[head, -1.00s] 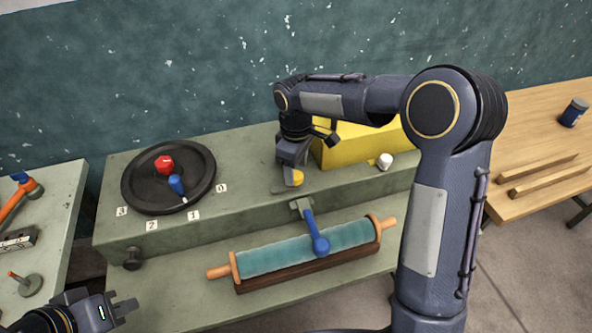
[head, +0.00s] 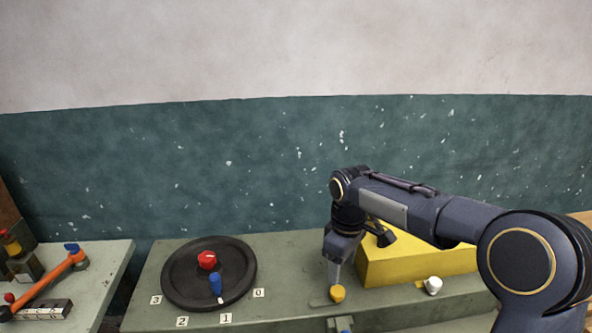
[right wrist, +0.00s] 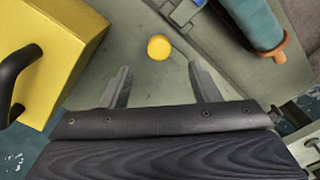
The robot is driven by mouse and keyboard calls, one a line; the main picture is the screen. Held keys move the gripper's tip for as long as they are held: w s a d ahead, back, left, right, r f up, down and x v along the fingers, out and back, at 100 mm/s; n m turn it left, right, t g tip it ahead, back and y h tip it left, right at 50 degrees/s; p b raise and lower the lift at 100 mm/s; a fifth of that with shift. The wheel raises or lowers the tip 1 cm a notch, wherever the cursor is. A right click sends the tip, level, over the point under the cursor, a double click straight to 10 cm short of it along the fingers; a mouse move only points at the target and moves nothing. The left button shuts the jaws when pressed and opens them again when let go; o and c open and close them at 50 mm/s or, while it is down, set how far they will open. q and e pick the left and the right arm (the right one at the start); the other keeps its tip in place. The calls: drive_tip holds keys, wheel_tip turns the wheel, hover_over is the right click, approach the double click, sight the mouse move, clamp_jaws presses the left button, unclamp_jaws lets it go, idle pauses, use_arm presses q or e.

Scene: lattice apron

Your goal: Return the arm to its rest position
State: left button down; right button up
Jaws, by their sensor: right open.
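My right gripper (head: 336,282) points down over the green bench, just above a small round yellow knob (head: 337,293). In the right wrist view its two fingers (right wrist: 160,72) are spread with nothing between them. The yellow knob (right wrist: 158,47) lies just beyond the fingertips there, and I see no grip on it. My right arm reaches in from the right edge, bent at the elbow. My left gripper is out of the head view.
A yellow box (head: 415,263) stands close to the right gripper, with a white knob (head: 433,286) before it. A black dial (head: 180,285) with red and blue knobs is left. The teal roller (right wrist: 252,20) shows in the wrist view. An orange-handled tool (head: 52,275) lies far left.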

drive_tip(key=s+d+r+m+t+y, duration=0.1)
drive_tip(key=s+d+r+m, duration=0.2)
drive_tip(key=s, duration=0.5)
drive_tip(key=s+d+r+m+t+y, duration=0.1)
drive_tip(key=s+d+r+m, duration=0.2)
drive_tip(key=s, duration=0.4)
drive_tip(key=s+f+m+t+y, duration=0.1)
drive_tip(key=s+f+m+t, duration=0.2)
drive_tip(key=s, duration=0.9)
wheel_tip(320, 180, down, 2)
drive_tip(key=shift+s+a+f+m+y, duration=0.2)
drive_tip(key=shift+s+a+m+y, duration=0.1)
drive_tip(key=shift+m, duration=0.9)
